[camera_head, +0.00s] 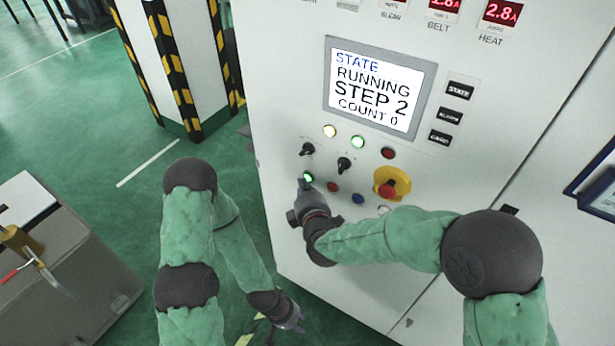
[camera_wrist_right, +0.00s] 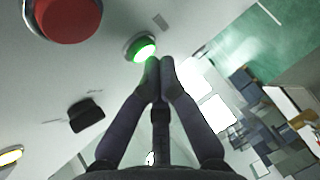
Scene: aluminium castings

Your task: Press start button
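The green start button (camera_head: 308,177) is lit on the white control panel, left in the lower row of buttons. In the right wrist view the lit green button (camera_wrist_right: 140,48) is just beyond my fingertips. My right gripper (camera_head: 301,186) is at the button in the head view. In the wrist view the fingers of my right gripper (camera_wrist_right: 161,63) are together and empty, with the tips at the button's edge; I cannot tell if they touch it. My left gripper (camera_head: 291,317) hangs low in front of the cabinet, and its finger opening is unclear. The screen (camera_head: 378,84) reads RUNNING, STEP 2, COUNT 0.
A red emergency stop (camera_head: 392,183) on a yellow base is to the right, with red (camera_head: 333,187) and blue (camera_head: 358,198) buttons between. Black selector knobs (camera_head: 344,164) sit above. A striped pillar (camera_head: 190,60) and a grey case (camera_head: 75,270) are left, with green floor between.

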